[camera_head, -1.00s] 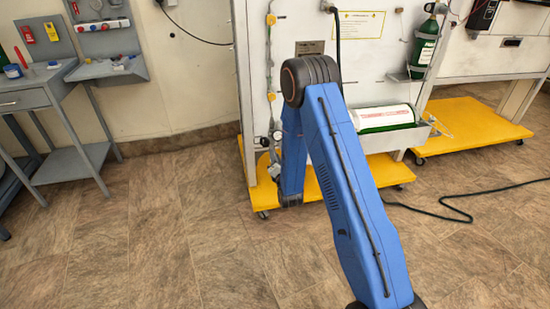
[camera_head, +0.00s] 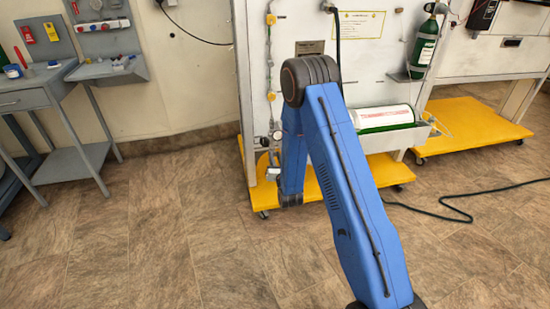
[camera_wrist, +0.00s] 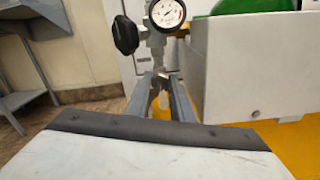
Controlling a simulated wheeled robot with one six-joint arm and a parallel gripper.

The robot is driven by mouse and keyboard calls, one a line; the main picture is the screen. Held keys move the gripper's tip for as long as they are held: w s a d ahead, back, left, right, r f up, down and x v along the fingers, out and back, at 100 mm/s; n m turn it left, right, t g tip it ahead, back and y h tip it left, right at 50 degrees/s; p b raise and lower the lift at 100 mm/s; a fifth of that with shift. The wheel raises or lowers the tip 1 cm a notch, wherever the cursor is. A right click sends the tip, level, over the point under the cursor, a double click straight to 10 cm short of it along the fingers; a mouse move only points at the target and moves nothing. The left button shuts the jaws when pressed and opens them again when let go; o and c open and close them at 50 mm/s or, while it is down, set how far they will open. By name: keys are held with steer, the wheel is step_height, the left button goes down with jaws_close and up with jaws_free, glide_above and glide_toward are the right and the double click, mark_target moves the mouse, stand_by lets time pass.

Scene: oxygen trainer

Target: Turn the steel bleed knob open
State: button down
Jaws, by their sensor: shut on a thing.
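My gripper (camera_wrist: 161,88) reaches forward in the wrist view, its two grey fingers closing in toward a small steel fitting under the gauge. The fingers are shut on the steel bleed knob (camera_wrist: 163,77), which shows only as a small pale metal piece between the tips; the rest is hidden. Its turn angle cannot be told. In the head view my blue arm stands in front of the panel, and the knob is too small to make out there.
A round gauge (camera_wrist: 166,12) and a black knob (camera_wrist: 125,35) sit just above the fingers. A white bin (camera_wrist: 250,65) with a green cylinder (camera_wrist: 245,5) stands close on the right. The yellow cart base (camera_head: 385,172) lies below; open floor is at the left.

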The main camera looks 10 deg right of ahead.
steer(key=shift+s+f, duration=0.1)
stand_by(0.3)
steer(key=c, duration=1.5)
jaws_free()
steer(key=shift+c, duration=0.2)
